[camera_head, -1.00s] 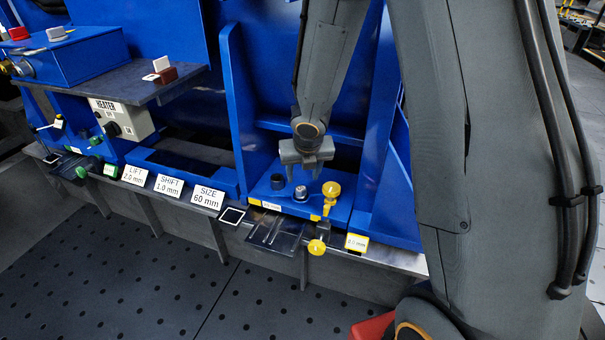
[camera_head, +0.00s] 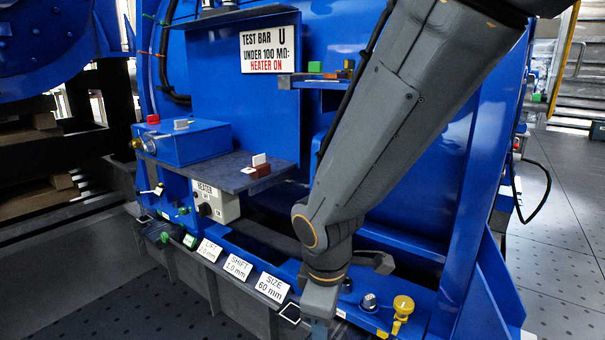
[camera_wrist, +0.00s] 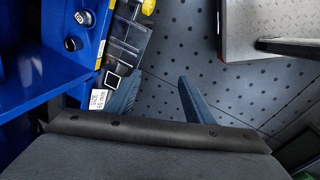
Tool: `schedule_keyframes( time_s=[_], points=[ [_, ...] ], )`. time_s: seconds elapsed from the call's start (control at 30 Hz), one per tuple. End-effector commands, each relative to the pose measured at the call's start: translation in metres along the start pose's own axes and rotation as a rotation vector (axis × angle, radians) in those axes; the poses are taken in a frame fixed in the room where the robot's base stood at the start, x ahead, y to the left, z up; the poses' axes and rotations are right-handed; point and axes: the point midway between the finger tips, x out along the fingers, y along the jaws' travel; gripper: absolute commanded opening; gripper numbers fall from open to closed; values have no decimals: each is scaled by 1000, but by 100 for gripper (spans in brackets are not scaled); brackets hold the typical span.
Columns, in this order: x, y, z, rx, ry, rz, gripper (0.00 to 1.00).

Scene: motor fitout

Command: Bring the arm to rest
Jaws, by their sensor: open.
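My gripper (camera_head: 345,284) hangs low in front of the blue machine (camera_head: 400,235), near its bottom ledge by the SIZE card (camera_head: 272,287). In the wrist view, the two fingers of my gripper (camera_wrist: 158,88) stand apart with nothing between them. Dark perforated floor shows beyond them. My arm comes down from the upper right to the gripper and covers part of the machine.
A silver knob (camera_head: 369,302) and a yellow knob (camera_head: 403,305) stand on the ledge right of the gripper. A grey shelf (camera_head: 210,175) and HEATER box (camera_head: 216,203) are to its left. A grey platform (camera_wrist: 262,25) stands upper right in the wrist view. Floor (camera_wrist: 180,60) between is clear.

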Motion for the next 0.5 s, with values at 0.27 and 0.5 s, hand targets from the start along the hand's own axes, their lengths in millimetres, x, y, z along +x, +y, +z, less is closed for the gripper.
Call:
schedule_keyframes(
  time_s=[0.27, 0.5],
  points=[
    [-26, -71, -5, 407, -9, -111, 48],
    [-43, -120, -6, 669, -41, -195, 48]
  ],
)
